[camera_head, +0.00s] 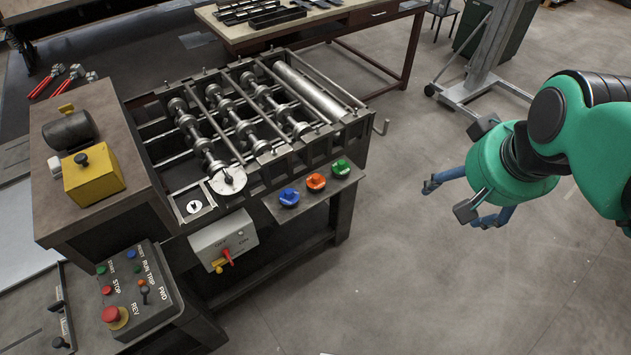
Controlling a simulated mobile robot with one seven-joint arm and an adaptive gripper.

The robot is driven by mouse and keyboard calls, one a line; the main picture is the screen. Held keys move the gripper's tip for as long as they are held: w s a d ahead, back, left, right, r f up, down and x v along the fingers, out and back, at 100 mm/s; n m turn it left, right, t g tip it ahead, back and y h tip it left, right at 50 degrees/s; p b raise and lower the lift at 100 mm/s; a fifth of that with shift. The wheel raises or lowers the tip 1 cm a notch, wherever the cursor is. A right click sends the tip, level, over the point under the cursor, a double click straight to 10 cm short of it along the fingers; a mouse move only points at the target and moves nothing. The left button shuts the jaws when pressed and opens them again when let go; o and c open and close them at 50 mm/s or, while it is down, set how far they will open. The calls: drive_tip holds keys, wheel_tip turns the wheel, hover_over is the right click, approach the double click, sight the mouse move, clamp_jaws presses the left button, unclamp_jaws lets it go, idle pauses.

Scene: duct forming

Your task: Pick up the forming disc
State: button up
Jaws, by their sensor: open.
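Three small coloured round pieces sit in a row on the front ledge of the forming machine (262,203): a blue one (289,197), an orange one (316,182) and a green one (340,167). A pale metal disc (228,180) lies flat on the machine's front left corner. I cannot tell from the picture which of these is the forming disc. My gripper (456,205) is open and empty at the right, with its blue fingers spread over the floor. It is well right of the ledge and touches nothing.
A control box (136,296) with buttons stands front left, and a grey switch box (223,241) hangs below the ledge. A table (330,18) stands behind, with a metal stand (485,75) at back right. The floor between machine and gripper is clear.

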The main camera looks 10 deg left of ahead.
drive_tip(key=w+a+n+g+p, duration=0.1)
drive_tip(key=w+a+p, duration=0.35)
drive_tip(key=w, duration=0.95)
drive_tip(key=n+g+p, duration=0.4)
drive_tip(key=p, duration=0.3)
hover_over(316, 176)
wheel_tip(316, 176, down, 30)
drive_tip(key=shift+w+f, duration=0.1)
drive_tip(key=shift+f, duration=0.1)
wheel_tip(316, 176, down, 8)
drive_tip(key=shift+f, duration=0.3)
